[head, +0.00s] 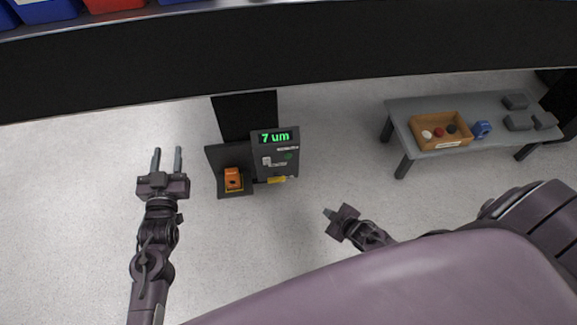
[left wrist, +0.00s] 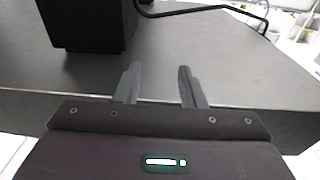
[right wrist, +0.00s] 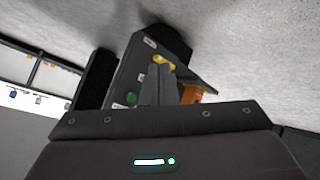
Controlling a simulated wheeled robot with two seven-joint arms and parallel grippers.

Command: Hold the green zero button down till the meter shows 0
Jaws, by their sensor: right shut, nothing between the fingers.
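The dark meter panel (head: 262,171) stands upright in the head view, and its lit display (head: 275,137) reads "7 um". The green zero button (head: 289,156) is on its face, below the display; it also shows in the right wrist view (right wrist: 131,98), left of my fingers. My right gripper (head: 328,211) is shut and empty, apart from the panel at its lower right. In the right wrist view the fingers (right wrist: 161,82) cover part of the panel. My left gripper (head: 167,160) is open and empty, left of the panel.
An orange block (head: 233,178) sits on the stand left of the panel. A yellow part (head: 277,180) sticks out below the panel's face. A grey table (head: 405,108) at right bears a wooden tray (head: 425,145) and a blue object (head: 481,129). Blue and red bins line a dark shelf (head: 330,62).

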